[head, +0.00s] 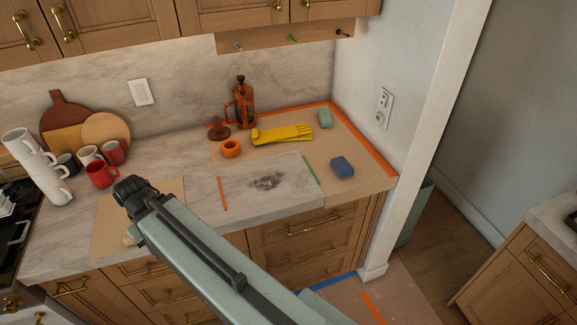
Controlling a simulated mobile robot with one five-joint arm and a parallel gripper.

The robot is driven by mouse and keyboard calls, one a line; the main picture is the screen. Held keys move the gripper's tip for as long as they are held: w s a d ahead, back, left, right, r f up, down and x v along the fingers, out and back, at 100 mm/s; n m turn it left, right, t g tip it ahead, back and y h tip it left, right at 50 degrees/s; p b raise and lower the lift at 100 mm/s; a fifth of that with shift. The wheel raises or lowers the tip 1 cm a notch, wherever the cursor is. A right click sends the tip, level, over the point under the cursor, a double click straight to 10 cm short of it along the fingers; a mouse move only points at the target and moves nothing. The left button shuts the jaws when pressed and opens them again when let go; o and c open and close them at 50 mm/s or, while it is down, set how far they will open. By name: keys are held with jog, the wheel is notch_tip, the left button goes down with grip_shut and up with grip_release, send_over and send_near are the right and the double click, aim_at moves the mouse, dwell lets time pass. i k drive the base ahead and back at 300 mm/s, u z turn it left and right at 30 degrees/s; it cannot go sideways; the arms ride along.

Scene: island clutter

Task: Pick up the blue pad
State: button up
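The blue pad (342,167) is a small dark blue block. It lies flat on the brown paper at the right end of the counter, close to the front edge. My pale green arm crosses the lower middle of the head view and ends at a dark joint over the left part of the counter. That joint is well to the left of the blue pad and apart from it. No gripper fingers can be made out.
Yellow gloves (283,134), a green pad (325,118) and an orange tape roll (231,148) lie behind the blue pad. A green strip (312,170) lies left of it. Mugs (102,174) stand at the left. A wall rises at the right.

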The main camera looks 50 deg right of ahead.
aim_at(340, 165)
jog(key=u, duration=1.4)
jog(key=k, duration=1.5)
jog(key=z, duration=0.85)
jog(key=i, duration=1.05)
jog(key=u, duration=0.1)
